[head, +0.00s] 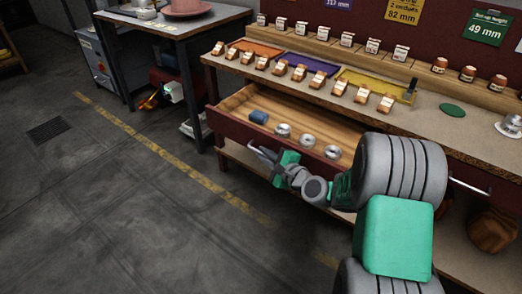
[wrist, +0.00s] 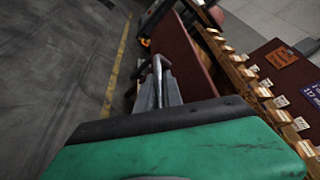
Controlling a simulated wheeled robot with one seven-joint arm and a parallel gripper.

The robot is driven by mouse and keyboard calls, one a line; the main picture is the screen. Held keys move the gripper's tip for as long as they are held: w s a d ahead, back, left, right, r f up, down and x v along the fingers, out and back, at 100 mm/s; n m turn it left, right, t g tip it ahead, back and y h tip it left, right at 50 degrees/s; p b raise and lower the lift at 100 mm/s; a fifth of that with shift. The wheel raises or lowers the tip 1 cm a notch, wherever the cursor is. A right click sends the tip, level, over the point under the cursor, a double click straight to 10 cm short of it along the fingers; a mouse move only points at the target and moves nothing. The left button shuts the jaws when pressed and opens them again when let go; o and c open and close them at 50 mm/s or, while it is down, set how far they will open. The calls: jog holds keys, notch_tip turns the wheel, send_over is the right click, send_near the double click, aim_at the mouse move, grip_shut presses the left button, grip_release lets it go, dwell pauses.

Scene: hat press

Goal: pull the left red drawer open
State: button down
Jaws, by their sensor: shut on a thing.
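The left red drawer (head: 232,127) stands pulled out from under the workbench, with its wooden inside showing. It holds a dark blue roll and several round metal pieces. In the wrist view the dark red drawer front (wrist: 182,60) runs beside the fingers. My gripper (head: 262,154) is at the drawer front in the head view. In the wrist view my gripper (wrist: 158,88) is shut on the metal bar handle (wrist: 160,64). Much of the handle is hidden by the fingers, and my arm covers the right end of the drawer front.
The workbench top (head: 300,88) carries several small labelled blocks and orange, purple and yellow trays. Another drawer handle (head: 469,186) shows to the right of my arm. A side table (head: 180,25) stands at the back left. The floor in front is clear.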

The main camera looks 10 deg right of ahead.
jog(key=c, duration=1.8)
grip_release()
jog(key=shift+o, duration=0.2)
jog(key=p+v, duration=0.1)
jog(key=v, duration=0.6)
jog(key=shift+s+d, duration=0.15)
jog(key=shift+s, duration=0.2)
jog(key=shift+r, duration=0.15)
